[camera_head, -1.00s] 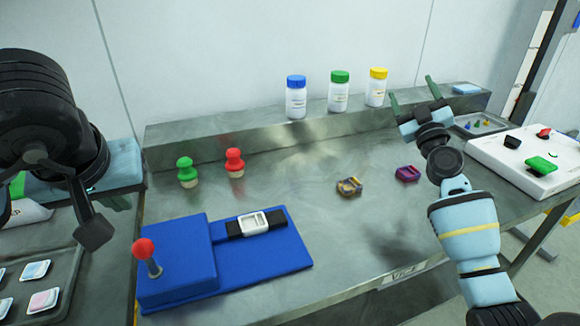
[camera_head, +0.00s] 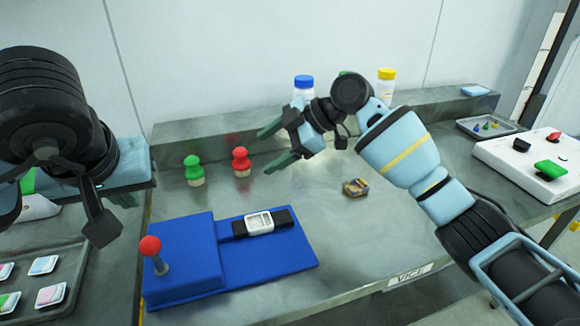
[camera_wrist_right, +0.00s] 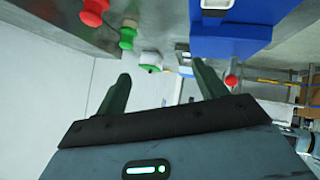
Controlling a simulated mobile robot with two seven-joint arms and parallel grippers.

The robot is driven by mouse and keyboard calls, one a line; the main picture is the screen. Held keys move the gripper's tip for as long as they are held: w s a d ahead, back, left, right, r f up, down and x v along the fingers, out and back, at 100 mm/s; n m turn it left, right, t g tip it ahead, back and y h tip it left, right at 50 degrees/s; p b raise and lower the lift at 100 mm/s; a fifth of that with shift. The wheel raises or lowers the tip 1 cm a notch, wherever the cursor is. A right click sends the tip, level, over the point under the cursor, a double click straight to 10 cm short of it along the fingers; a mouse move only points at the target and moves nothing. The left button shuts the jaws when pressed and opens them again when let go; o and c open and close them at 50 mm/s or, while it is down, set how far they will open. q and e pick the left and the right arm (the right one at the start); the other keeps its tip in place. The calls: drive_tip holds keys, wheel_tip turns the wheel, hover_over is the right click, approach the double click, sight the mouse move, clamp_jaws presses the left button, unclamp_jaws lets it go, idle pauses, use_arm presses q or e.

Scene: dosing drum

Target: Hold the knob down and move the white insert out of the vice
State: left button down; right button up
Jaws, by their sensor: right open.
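The blue vice (camera_head: 230,262) stands on the table at front left, with the red-topped knob (camera_head: 150,247) upright at its left end. The white insert (camera_head: 259,223) sits between the vice's black jaws. My right gripper (camera_head: 275,147) is open and empty, above the table behind and slightly right of the vice. In the right wrist view, its fingers (camera_wrist_right: 160,85) are spread, with the vice (camera_wrist_right: 235,35), knob (camera_wrist_right: 232,80) and part of the insert (camera_wrist_right: 217,4) beyond. My left gripper (camera_head: 62,205) is left of the vice, apart from the knob; its finger opening is unclear.
Green (camera_head: 193,170) and red (camera_head: 240,162) pegs stand behind the vice. A brown part (camera_head: 355,187) lies at mid-table. Blue-capped (camera_head: 303,88) and yellow-capped (camera_head: 385,88) bottles stand on the back ledge. A white panel (camera_head: 535,165) is at right, a tray (camera_head: 40,270) at left.

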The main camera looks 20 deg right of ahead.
sight(266, 222)
drive_tip(key=s+d+f+g+h, duration=0.2)
drive_tip(key=s+g+h, duration=0.2)
drive_tip(key=s+h, duration=0.1)
drive_tip(key=x, duration=1.2)
drive_tip(key=shift+s+f, duration=0.1)
drive_tip(key=shift+s, duration=0.05)
drive_tip(key=c, duration=1.1)
drive_tip(key=shift+o, duration=0.2)
drive_tip(key=shift+d, duration=0.1)
idle(0.7)
